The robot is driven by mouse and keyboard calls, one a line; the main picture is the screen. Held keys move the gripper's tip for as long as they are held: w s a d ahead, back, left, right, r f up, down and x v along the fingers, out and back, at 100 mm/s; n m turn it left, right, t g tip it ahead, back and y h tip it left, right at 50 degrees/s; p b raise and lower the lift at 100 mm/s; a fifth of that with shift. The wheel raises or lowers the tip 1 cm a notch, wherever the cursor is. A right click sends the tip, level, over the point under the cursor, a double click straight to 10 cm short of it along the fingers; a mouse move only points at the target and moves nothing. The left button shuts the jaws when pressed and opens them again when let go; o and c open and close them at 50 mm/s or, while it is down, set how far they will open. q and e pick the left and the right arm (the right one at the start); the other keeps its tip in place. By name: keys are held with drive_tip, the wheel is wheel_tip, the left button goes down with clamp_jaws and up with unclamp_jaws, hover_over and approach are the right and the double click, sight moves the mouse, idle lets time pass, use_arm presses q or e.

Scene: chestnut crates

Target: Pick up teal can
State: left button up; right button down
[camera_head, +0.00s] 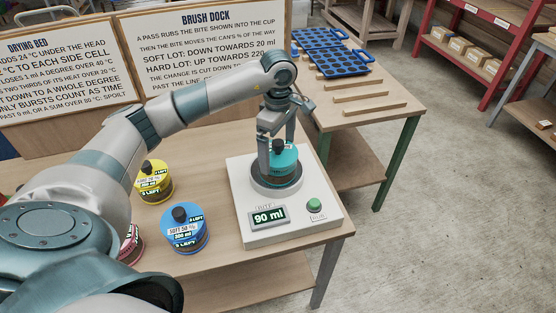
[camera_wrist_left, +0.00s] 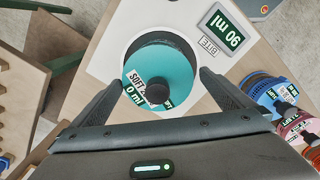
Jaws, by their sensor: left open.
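The teal can (camera_head: 284,158) with a black knob on its lid stands upright in the round dark cup of the white dock (camera_head: 237,179), whose display reads 90 ml. The can also shows in the left wrist view (camera_wrist_left: 160,70), where its label is partly hidden by the knob. My left gripper (camera_head: 277,145) reaches down over the can from above. In the left wrist view the left gripper's fingers (camera_wrist_left: 160,98) are spread apart on either side of the can, with the knob between them. My right gripper is in neither view.
A yellow can (camera_head: 154,184), a blue can (camera_head: 186,231) and a partly hidden pink can (camera_head: 134,243) stand left of the dock. A green button (camera_head: 314,205) is on the dock's front. Two signs stand behind, and blue racks (camera_head: 335,60) lie on the far table.

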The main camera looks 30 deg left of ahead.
sight(278, 159)
use_arm(q)
drive_tip(key=shift+f, duration=0.15)
drive_tip(key=shift+f+p, duration=0.6)
drive_tip(key=shift+p, duration=0.1)
wheel_tip(278, 159, down, 3)
drive_tip(key=shift+w+a+p, duration=0.1)
drive_tip(key=shift+w+p, duration=0.05)
drive_tip(key=shift+p, duration=0.6)
drive_tip(key=shift+f, duration=0.4)
drive_tip(key=c, duration=1.5)
drive_tip(key=shift+w+r, duration=0.1)
drive_tip(key=shift+r, duration=0.05)
